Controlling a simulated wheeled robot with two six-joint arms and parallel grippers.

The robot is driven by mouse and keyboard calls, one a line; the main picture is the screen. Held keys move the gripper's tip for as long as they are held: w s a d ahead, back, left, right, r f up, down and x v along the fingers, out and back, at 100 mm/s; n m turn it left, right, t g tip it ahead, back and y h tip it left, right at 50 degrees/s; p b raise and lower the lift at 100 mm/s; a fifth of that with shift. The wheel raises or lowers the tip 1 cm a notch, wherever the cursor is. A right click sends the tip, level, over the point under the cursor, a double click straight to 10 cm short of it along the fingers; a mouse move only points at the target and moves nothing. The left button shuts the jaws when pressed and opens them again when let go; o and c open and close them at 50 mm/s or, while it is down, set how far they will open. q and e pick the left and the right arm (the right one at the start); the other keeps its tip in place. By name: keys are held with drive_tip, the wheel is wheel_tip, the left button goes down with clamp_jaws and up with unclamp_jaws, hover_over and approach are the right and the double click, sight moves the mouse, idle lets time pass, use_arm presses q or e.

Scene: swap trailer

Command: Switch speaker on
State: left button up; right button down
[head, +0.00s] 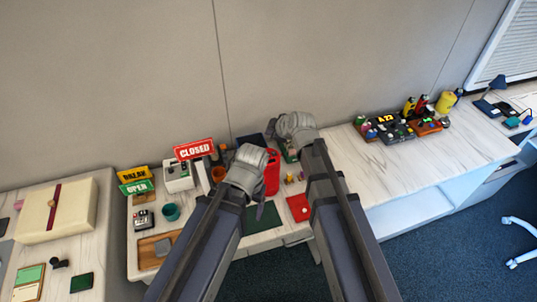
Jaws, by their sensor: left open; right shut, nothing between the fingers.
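I cannot clearly pick out a speaker or its switch at this size. A white box-shaped device (179,176) stands on the left part of the counter, beside the red CLOSED sign (194,149); I cannot tell what it is. My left gripper (251,160) is the lower one, open, over the cluttered counter just left of a red container (272,172). My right gripper (294,124) is shut and empty, farther up near the wall. Both arms and grippers hide part of the counter behind them.
Yellow BREAK and green OPEN signs (137,188), a teal cup (171,212) and a small keypad device (144,219) stand at the left. A red box (299,208) lies near the front edge. Several bottles and devices crowd the right counter (390,185), whose near part is bare.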

sight(270, 157)
drive_tip(key=shift+f+b, duration=4.35)
drive_tip(key=shift+f, duration=0.05)
drive_tip(key=shift+f, duration=0.1)
drive_tip(key=shift+f+b, duration=0.3)
drive_tip(key=shift+b, duration=0.1)
drive_tip(key=shift+f+b, duration=0.35)
drive_tip(key=shift+b, duration=0.05)
drive_tip(key=shift+r, duration=0.1)
drive_tip(key=shift+r+p, duration=0.7)
drive_tip(key=shift+p, duration=0.1)
wheel_tip(270, 157, up, 5)
drive_tip(key=p, duration=0.5)
drive_tip(key=shift+r, duration=0.1)
